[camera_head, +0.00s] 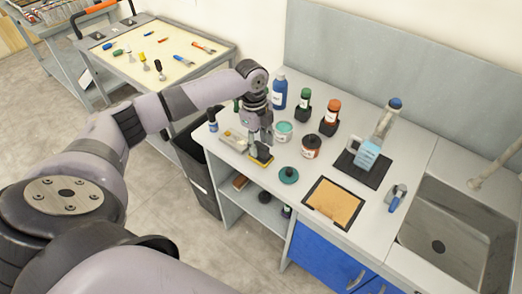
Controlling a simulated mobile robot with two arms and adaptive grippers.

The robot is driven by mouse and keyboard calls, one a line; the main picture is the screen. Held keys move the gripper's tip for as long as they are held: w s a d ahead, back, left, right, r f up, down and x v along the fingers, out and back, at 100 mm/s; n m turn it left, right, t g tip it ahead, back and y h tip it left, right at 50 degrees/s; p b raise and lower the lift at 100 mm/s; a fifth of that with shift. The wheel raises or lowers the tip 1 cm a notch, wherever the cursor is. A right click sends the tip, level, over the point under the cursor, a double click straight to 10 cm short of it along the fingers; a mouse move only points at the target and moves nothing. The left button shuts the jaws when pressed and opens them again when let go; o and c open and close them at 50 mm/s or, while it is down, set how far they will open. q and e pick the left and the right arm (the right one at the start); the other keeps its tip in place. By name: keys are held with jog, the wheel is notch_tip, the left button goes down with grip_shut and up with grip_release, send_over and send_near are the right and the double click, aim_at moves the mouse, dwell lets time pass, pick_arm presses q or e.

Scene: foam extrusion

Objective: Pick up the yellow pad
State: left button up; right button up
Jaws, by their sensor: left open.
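The yellow pad (262,160) lies near the front edge of the grey worktop; it looks dark on top with a yellow edge. My left gripper (260,142) points down right above it, with its fingers open. The fingers hide part of the pad, and I cannot tell whether they touch it. My right gripper is not in view.
A pale block (234,138) lies just left of the pad. A teal jar (284,132), a dark red-brown jar (310,146) and a teal lid (288,175) stand close on the right. A blue bottle (279,92) stands behind. A sink (445,240) is far right.

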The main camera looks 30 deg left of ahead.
pick_arm(q)
jog(key=shift+d+f, duration=0.1)
jog(key=shift+f, duration=0.7)
jog(key=shift+c, duration=0.2)
grip_shut()
